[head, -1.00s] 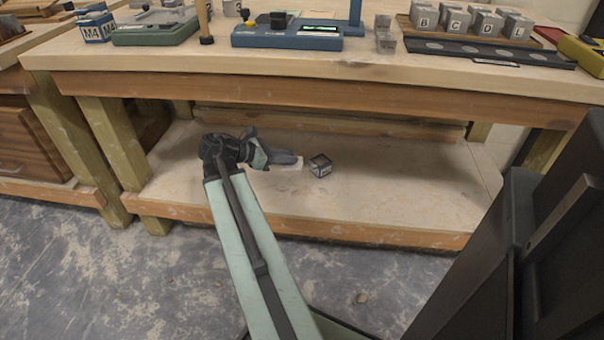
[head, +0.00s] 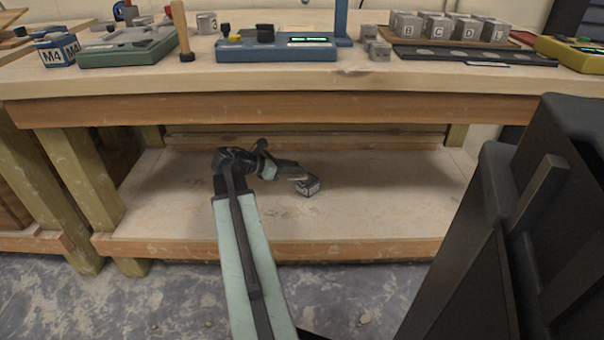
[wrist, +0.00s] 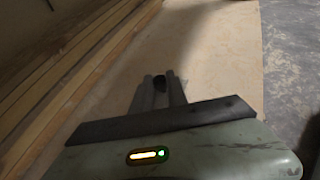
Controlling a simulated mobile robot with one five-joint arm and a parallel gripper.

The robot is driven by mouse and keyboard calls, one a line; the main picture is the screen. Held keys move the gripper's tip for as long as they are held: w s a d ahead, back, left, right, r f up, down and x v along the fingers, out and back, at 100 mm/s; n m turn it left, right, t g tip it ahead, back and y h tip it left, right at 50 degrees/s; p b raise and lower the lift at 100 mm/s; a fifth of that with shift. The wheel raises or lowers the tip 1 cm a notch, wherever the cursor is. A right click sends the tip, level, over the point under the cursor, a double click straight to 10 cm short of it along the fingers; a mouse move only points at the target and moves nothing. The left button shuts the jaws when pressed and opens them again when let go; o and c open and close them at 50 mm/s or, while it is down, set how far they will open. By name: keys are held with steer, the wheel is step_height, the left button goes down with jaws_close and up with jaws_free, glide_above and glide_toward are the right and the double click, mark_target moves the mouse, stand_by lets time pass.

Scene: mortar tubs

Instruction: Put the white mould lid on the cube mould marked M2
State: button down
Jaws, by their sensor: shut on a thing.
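Above stand a blue device (head: 275,48), grey lettered cubes (head: 465,28) and a blue M4 mould (head: 57,50). A wooden leg (head: 75,170) stands left.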

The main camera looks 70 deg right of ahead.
steer(key=d, duration=0.1)
steer(key=s+d, duration=0.1)
steer(key=d, duration=0.1)
steer(key=s+d, duration=0.1)
steer(key=shift+s+d+f, duration=0.1)
steer(key=shift+d+f, duration=0.15)
steer(key=shift+d, duration=0.15)
step_height(320, 180, down, 4)
steer(key=b, duration=0.4)
steer(key=shift+r, duration=0.25)
steer(key=c, duration=1.3)
jaws_free()
steer(key=p+v, duration=0.5)
steer(key=v, duration=0.7)
steer(key=shift+a, duration=0.1)
